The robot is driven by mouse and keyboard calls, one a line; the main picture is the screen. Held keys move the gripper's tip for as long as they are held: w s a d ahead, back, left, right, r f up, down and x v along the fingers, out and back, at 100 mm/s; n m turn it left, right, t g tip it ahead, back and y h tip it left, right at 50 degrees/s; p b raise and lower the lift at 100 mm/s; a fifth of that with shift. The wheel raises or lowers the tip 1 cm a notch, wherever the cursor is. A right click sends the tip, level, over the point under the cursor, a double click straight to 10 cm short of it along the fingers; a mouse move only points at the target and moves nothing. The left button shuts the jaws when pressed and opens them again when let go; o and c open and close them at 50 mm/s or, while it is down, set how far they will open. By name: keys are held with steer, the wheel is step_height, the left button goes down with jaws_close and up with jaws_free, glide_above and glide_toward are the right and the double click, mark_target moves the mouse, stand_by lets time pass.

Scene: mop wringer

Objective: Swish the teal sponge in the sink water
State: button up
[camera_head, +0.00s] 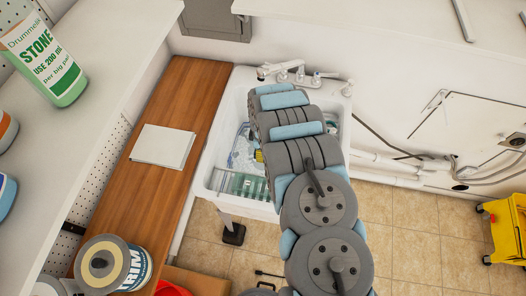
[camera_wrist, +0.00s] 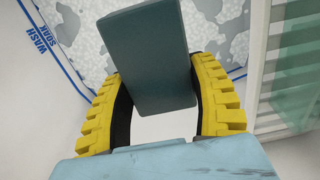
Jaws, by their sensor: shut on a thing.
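The teal sponge (camera_wrist: 149,60) is a flat dark-teal block between the two yellow toothed fingers of my gripper (camera_wrist: 165,98) in the wrist view. My gripper is shut on it and holds it over the sink. Behind the sponge, the wrist view shows a grey-and-white mottled surface (camera_wrist: 86,36), which looks like foamy water. In the head view the white sink (camera_head: 228,100) stands against the back wall, and my arm hides much of its basin. A bit of my yellow gripper (camera_head: 258,156) shows there, but the sponge is hidden. I cannot tell whether the sponge touches the water.
A faucet (camera_head: 296,72) stands at the sink's back. A ribbed greenish panel (camera_head: 246,185) is at the sink's front; blue "WASH SOAK" lettering (camera_wrist: 42,42) marks its wall. A wooden counter (camera_head: 190,95) with a white pad (camera_head: 163,146) lies left. A yellow bucket (camera_head: 505,228) stands right.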

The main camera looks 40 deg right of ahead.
step_height(320, 180, up, 12)
steer(key=p, duration=0.6)
steer(key=shift+f, duration=0.2)
stand_by(2.1)
